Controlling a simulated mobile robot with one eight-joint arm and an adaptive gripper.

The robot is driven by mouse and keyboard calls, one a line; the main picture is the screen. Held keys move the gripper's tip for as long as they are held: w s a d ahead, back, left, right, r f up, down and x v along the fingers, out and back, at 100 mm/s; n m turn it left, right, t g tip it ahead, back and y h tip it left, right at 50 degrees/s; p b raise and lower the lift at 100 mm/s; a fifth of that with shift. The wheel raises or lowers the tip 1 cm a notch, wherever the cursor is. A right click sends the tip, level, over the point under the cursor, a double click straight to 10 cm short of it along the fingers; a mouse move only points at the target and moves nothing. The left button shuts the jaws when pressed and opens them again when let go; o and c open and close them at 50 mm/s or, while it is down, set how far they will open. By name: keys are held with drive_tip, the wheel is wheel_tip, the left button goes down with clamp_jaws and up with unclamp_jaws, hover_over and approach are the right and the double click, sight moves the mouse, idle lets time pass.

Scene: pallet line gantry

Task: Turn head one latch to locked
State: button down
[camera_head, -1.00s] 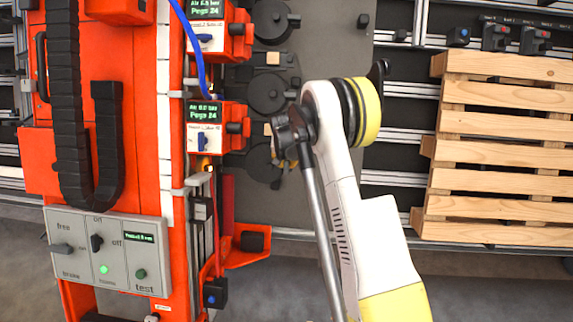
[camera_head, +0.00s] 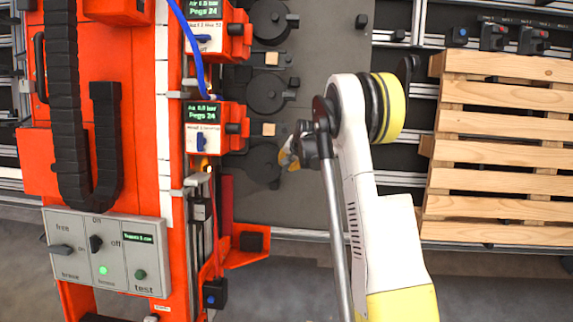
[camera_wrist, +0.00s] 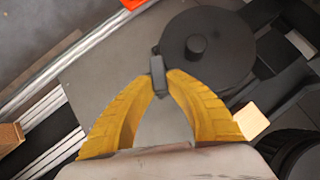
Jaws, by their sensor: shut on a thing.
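The lowest dark round latch (camera_head: 262,163) sits on the grey plate beside the lower red head unit (camera_head: 205,128). Its flat disc with a centre knob (camera_wrist: 207,46) fills the upper middle of the wrist view. My gripper (camera_head: 290,156) is at the right side of this latch. In the wrist view, the yellow fingers of my gripper (camera_wrist: 160,82) are shut on a small dark upright tab (camera_wrist: 157,66) at the disc's left edge. The fingers hide part of the tab, and its join to the disc is unclear. The latch's lock marking cannot be read.
Two similar round latches (camera_head: 267,92) (camera_head: 270,20) are above on the plate. A blue hose (camera_head: 190,50) hangs by the red head units. A control panel (camera_head: 105,252) is at lower left. A wooden pallet (camera_head: 500,150) stands at right.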

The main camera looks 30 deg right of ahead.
drive_tip(key=m+t, duration=0.1)
drive_tip(key=m+t+y, duration=0.1)
drive_tip(key=m, duration=0.1)
drive_tip(key=m+t, duration=0.1)
drive_tip(key=shift+s+d+f+m+t+y, duration=0.25)
drive_tip(key=shift+s+f+m+t+y, duration=0.05)
drive_tip(key=shift+s+f+t+y, duration=0.1)
drive_tip(key=m+t, duration=0.2)
drive_tip(key=m, duration=0.1)
drive_tip(key=m+t, duration=0.1)
drive_tip(key=shift+s+f+m+t, duration=0.15)
drive_tip(key=shift+f+m+t, duration=0.15)
drive_tip(key=shift+m+t, duration=0.1)
idle(0.3)
drive_tip(key=c, duration=1.6)
unclamp_jaws()
drive_tip(key=shift+a, duration=0.1)
wheel_tip(320, 180, up, 10)
